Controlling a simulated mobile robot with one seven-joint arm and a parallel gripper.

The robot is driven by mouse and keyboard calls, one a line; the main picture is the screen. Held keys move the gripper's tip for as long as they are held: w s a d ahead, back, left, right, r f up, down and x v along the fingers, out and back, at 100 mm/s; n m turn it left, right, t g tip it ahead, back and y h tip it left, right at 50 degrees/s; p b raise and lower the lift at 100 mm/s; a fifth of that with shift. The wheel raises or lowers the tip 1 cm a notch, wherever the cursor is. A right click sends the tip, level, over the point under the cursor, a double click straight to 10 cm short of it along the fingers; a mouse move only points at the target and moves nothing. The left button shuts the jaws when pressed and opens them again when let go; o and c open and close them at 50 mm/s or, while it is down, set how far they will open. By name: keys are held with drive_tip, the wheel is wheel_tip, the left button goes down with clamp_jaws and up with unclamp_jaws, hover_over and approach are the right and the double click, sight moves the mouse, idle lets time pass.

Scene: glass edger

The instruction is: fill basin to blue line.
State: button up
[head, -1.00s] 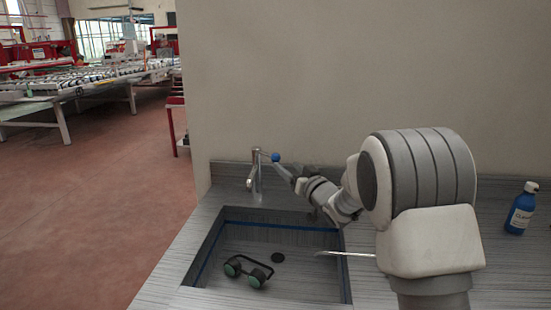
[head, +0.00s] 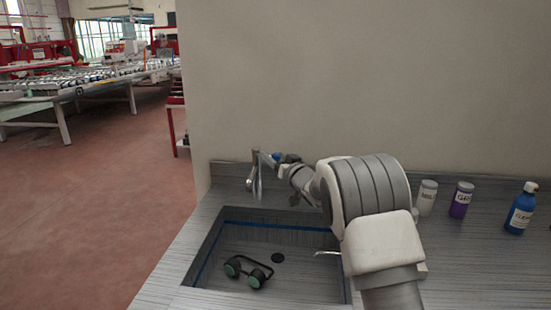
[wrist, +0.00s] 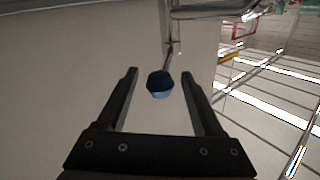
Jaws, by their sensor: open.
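The basin (head: 225,228) is sunk in the grey counter, with a blue line (head: 275,225) around its inner wall near the top. I see no water in it. The metal faucet (head: 254,176) stands at the basin's back edge. Its lever ends in a blue knob (head: 276,157), which also shows in the wrist view (wrist: 159,84). My gripper (wrist: 158,75) is open, with the blue knob between its fingers near the tips; I cannot tell whether either finger touches it. In the head view my gripper is at the knob, partly hidden by my own arm.
A green-and-black double suction cup (head: 247,270) lies on the basin floor, left of the dark drain (head: 278,258). A white bottle (head: 427,197), a purple bottle (head: 461,200) and a blue bottle (head: 521,208) stand on the counter at right. A wall rises behind.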

clamp_jaws()
idle(1.3)
